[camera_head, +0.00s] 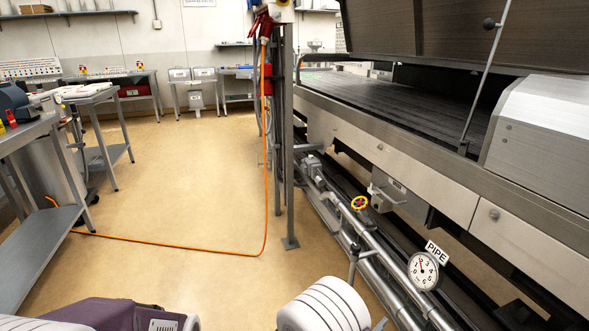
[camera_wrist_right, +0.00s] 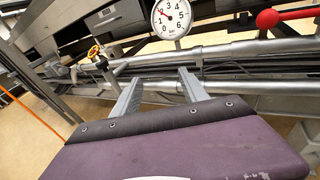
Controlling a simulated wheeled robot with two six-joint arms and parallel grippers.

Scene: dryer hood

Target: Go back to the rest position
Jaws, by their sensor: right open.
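My right gripper (camera_wrist_right: 160,80) shows in the right wrist view with its two grey fingers apart and nothing between them. It points toward the grey pipes, and I cannot tell how far off they are. In the head view a white ribbed part of my right arm (camera_head: 325,306) shows at the bottom centre; its fingers are not clear there. A purple part of my own body (camera_head: 125,313) shows at the bottom left. My left gripper's fingers are not in view. The dryer hood (camera_head: 460,30) stands raised above the dark dryer bed (camera_head: 400,95) at the upper right.
A pressure gauge (camera_head: 423,270) and a yellow valve wheel (camera_head: 359,203) sit along the pipes (camera_head: 375,265). An orange cable (camera_head: 266,150) hangs down a post and crosses the floor. Grey tables (camera_head: 45,235) stand left; the middle floor is clear.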

